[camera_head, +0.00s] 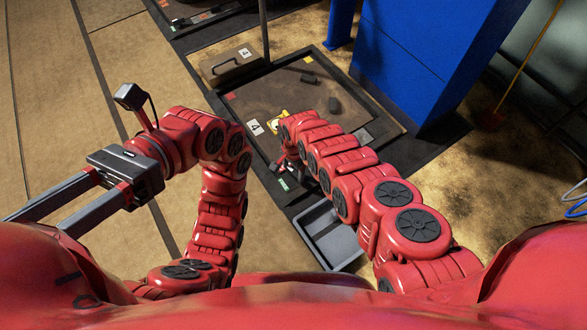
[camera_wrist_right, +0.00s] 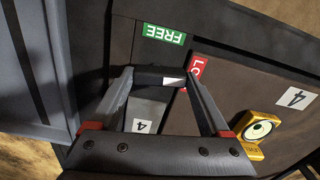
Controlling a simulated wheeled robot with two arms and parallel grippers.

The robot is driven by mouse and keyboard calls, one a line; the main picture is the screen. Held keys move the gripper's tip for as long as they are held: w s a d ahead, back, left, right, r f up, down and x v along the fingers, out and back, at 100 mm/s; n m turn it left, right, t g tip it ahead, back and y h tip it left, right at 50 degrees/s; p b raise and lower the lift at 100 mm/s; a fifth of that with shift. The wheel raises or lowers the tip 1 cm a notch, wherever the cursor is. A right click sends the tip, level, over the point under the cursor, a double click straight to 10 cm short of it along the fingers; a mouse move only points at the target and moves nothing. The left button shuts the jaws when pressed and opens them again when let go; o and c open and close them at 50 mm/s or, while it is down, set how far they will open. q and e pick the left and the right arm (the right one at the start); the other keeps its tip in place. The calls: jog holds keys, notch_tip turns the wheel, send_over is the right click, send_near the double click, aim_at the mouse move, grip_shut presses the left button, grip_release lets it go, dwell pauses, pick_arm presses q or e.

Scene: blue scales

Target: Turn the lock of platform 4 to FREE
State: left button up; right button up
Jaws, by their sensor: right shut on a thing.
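Platform 4 (camera_head: 268,98) is a brown plate in a dark frame, with a white "4" label (camera_head: 255,127) near its left edge. My right gripper (camera_head: 287,172) is at its front corner, partly hidden by my arm. In the right wrist view, the gripper (camera_wrist_right: 160,78) is shut on the dark lock handle (camera_wrist_right: 150,76), which has a white mark. The green FREE label (camera_wrist_right: 163,34) is just beyond the handle. The red label (camera_wrist_right: 195,68) is to the right, partly hidden by a finger; the white mark lies near it. My left gripper (camera_head: 35,226) is open and empty.
A blue column (camera_head: 415,60) stands behind right. Another "4" label is on a brown box (camera_head: 228,66). Wooden floor at left is clear.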

jog(key=shift+n, duration=0.9)
jog(key=shift+s+n, duration=0.1)
jog(key=shift+n, duration=0.4)
jog(key=n, duration=0.4)
jog(key=shift+s, duration=0.1)
jog(key=n, duration=0.5)
jog(key=shift+s, duration=0.15)
pick_arm(q)
jog(key=shift+w+d+r+n+g+h, duration=0.15)
jog(key=shift+w+d+n+g+h, duration=0.1)
jog(key=shift+w+d+g, duration=0.35)
jog(key=shift+w+d+r+n+g+h, duration=0.1)
jog(key=shift+w+d+n+g+h, duration=0.2)
jog(key=shift+w+g, duration=0.4)
pick_arm(e)
jog(key=shift+s+n, duration=0.1)
jog(key=shift+n, duration=2.1)
pick_arm(q)
jog(key=shift+s+y, duration=0.15)
jog(key=shift+y, duration=0.1)
pick_arm(e)
jog(key=o, duration=1.2)
